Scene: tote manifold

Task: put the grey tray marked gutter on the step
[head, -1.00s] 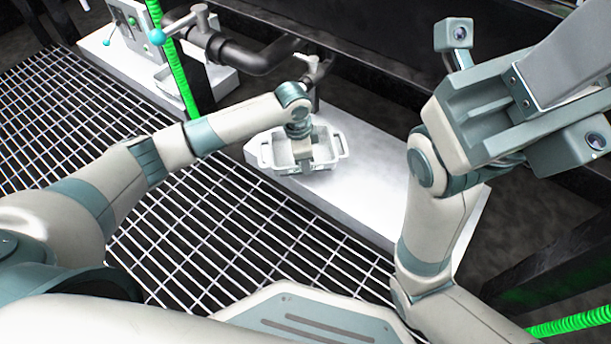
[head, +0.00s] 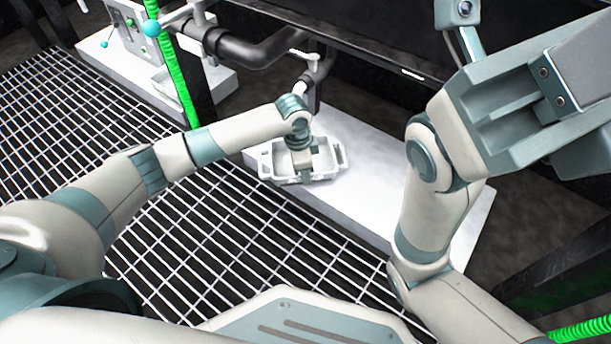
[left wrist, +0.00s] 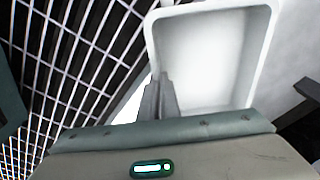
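The grey tray (head: 331,158), a shallow rectangular pan with end handles, is over the left part of the pale step (head: 375,195). It looks level and low, at or very near the surface; I cannot tell whether it touches. My left gripper (head: 303,172) comes down on it from above and looks shut on its wall. In the left wrist view, the narrow fingers (left wrist: 158,98) are close together at the edge of the tray (left wrist: 212,60), whose empty inside faces the camera. The gutter marking cannot be read. My right arm is raised at the right; its fingertips are out of sight.
Dark pipes with a pale valve (head: 312,65) stand just behind the tray. A green hose (head: 172,65) and dark post rise at the left, near a control box (head: 140,35). Open metal grating (head: 240,240) lies in front. The step is clear right of the tray.

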